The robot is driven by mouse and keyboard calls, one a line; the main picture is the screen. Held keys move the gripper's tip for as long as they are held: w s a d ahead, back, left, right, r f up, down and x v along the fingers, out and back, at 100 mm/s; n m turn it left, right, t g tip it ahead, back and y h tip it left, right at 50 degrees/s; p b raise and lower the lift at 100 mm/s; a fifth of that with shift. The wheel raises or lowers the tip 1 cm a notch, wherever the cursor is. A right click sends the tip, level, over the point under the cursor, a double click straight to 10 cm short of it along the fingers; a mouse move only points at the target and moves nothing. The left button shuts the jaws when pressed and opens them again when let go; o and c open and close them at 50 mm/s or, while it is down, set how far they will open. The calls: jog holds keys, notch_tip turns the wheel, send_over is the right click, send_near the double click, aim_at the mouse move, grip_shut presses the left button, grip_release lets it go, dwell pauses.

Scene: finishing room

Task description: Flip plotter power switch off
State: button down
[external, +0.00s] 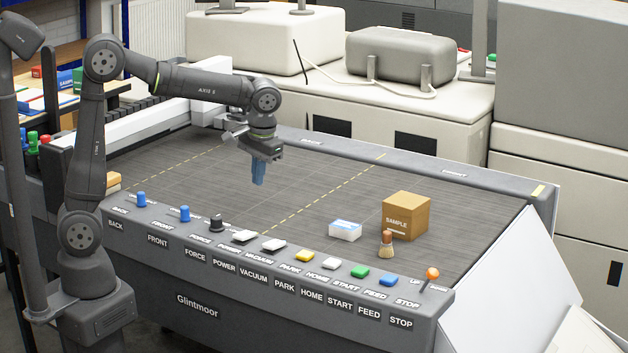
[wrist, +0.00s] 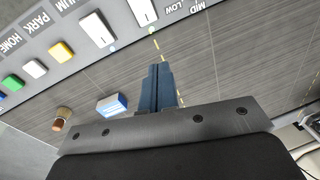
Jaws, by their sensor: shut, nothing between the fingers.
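The plotter's power switch (external: 244,236) is a white rocker on the front panel, above the POWER label (external: 224,267). In the wrist view the same white rocker (wrist: 142,12) is cut by the top edge. I cannot tell which way it is tipped. My gripper (external: 258,180) has blue fingers, pressed together and empty. It hangs over the grey plotter bed (external: 170,170), behind the panel and apart from the switch. In the wrist view the shut fingers (wrist: 159,72) point up the picture, toward the panel and a little right of the power rocker.
The white vacuum rocker (external: 274,245) sits close right of the power switch, and the black force knob (external: 216,222) close left. A brown sample box (external: 406,215), a small white-and-blue box (external: 345,230) and a wooden-handled brush (external: 386,243) stand on the right of the bed.

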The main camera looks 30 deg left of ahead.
aim_at(243, 234)
jog(key=shift+s+a+r+n+g+h, duration=0.2)
jog(key=shift+s+r+n+g+h, duration=0.15)
jog(key=shift+s, duration=0.25)
jog(key=shift+s+a+r+n+g+h, duration=0.2)
jog(key=shift+s+a+r+g+h, duration=0.05)
jog(key=shift+s+r+g, duration=0.3)
jog(key=shift+s+a+r+n+g+h, duration=0.25)
jog(key=shift+s+r+g+h, duration=0.1)
jog(key=shift+s, duration=0.3)
jog(key=shift+f, duration=0.1)
jog(key=f, duration=0.4)
jog(key=s+f, duration=0.1)
jog(key=f, duration=0.4)
jog(key=s+f, duration=0.1)
jog(key=f, duration=0.3)
jog(key=shift+d+f, duration=0.1)
jog(key=shift+f, duration=0.25)
jog(key=shift+s, duration=0.1)
jog(key=shift+f+t, duration=0.2)
jog(key=shift+t, duration=0.15)
jog(key=shift+s, duration=0.1)
jog(key=shift+w, duration=0.2)
jog(key=shift+w+r, duration=0.15)
jog(key=shift+w, duration=0.5)
